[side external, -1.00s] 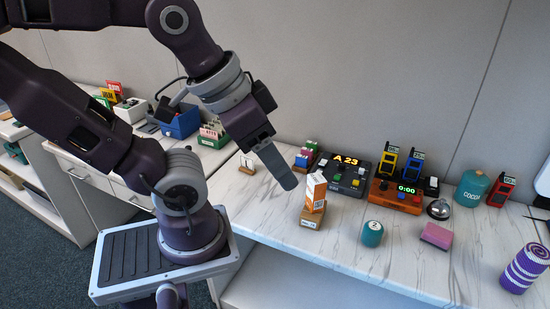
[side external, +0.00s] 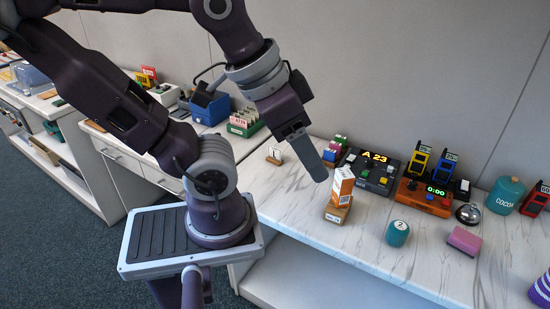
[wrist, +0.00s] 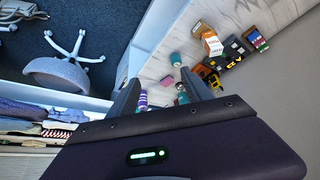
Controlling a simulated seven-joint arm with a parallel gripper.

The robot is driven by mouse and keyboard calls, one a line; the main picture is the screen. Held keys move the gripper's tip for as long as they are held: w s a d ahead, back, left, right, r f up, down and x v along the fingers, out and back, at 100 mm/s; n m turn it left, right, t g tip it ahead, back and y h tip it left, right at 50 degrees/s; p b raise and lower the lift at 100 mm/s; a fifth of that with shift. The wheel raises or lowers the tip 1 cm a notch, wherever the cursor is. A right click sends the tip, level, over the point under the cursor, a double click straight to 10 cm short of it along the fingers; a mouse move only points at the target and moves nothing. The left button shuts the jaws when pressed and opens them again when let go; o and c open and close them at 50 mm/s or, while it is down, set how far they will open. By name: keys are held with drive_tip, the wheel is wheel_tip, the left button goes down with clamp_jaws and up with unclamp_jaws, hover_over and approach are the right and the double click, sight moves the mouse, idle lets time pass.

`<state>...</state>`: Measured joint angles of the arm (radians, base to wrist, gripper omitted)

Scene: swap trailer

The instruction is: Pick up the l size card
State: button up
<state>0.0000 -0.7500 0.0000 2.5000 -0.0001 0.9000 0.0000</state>
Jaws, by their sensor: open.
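I cannot make out for certain which card is the L size card. A small white card stands in a wooden holder (side external: 274,156) on the counter, left of my gripper, with a mark too small to read. An orange and white card (side external: 342,183) stands upright in a wooden block (side external: 337,212) right of my gripper; it also shows in the wrist view (wrist: 212,46). Several cards stand in a green box (side external: 245,125) at the back left. My gripper (side external: 318,166) is open and empty, pointing down above the counter; its two fingers show in the wrist view (wrist: 160,92).
A teal cylinder (side external: 397,233), pink block (side external: 464,240), bell (side external: 468,213) and cocoa jar (side external: 506,195) stand farther right. The counter (side external: 300,225) in front is clear.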

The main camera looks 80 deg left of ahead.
drive_tip(key=c, duration=0.7)
drive_tip(key=shift+o, duration=0.2)
